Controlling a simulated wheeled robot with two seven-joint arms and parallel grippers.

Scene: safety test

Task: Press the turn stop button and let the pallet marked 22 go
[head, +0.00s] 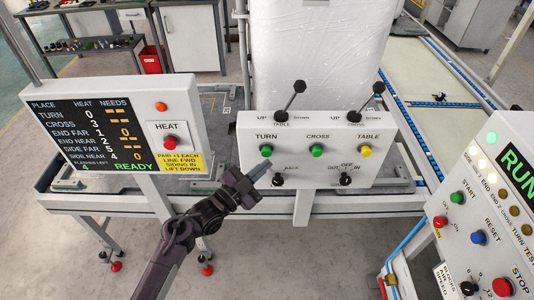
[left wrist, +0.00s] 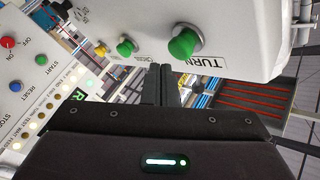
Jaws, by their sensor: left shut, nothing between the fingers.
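The green TURN button (head: 266,150) is at the left of the white control panel (head: 300,185); it also shows large in the left wrist view (left wrist: 186,42). My left gripper (head: 264,168) is shut and empty, its tips just below the TURN button in the head view. In the left wrist view the shut fingers (left wrist: 160,72) point up beside the button and appear apart from it. A tall white wrapped load (head: 320,55) stands behind the panel; no number 22 is readable on it. My right gripper is not in view.
The panel also has a green CROSS button (head: 317,151), a yellow TABLE button (head: 365,151), and black levers. A status board (head: 115,130) at left reads READY and has a red HEAT button (head: 169,142). A RUN console (head: 480,220) with several buttons stands at right.

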